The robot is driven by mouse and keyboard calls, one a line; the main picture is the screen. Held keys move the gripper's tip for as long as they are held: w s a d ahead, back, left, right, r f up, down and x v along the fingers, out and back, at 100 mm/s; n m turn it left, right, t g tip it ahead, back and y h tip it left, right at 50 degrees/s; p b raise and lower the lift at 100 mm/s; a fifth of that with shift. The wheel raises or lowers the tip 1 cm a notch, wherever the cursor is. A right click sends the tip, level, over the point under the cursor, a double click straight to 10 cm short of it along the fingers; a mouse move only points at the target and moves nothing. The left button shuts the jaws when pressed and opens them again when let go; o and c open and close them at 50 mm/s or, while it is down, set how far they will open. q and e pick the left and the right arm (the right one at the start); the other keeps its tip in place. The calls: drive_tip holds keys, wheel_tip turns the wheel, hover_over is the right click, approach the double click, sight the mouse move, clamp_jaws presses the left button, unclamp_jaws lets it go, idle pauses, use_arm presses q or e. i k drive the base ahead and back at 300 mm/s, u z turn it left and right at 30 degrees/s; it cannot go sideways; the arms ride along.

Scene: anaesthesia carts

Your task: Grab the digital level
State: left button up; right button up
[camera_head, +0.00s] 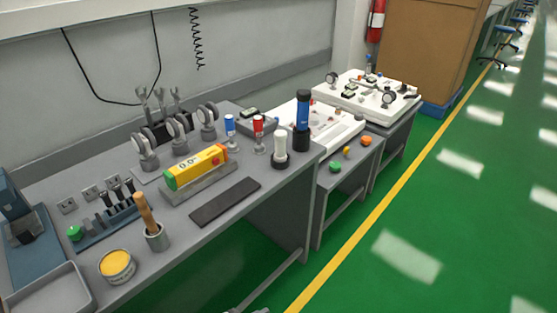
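Neither gripper can be made out. Only small grey shapes show at the bottom edge of the view, and I cannot tell what they are.
A dark flat bar (225,202) lies in front of the level. Dial gauges (147,152) stand behind it. A white holder (280,149) stands to its right. A wooden-handled tool (148,213) in a cup and a yellow-filled tin (117,266) stand front left.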

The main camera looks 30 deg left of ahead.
sight(182, 175)
drive_tip(key=z, duration=0.65)
drive_tip(key=i, duration=0.85)
drive_tip(key=u, duration=1.9)
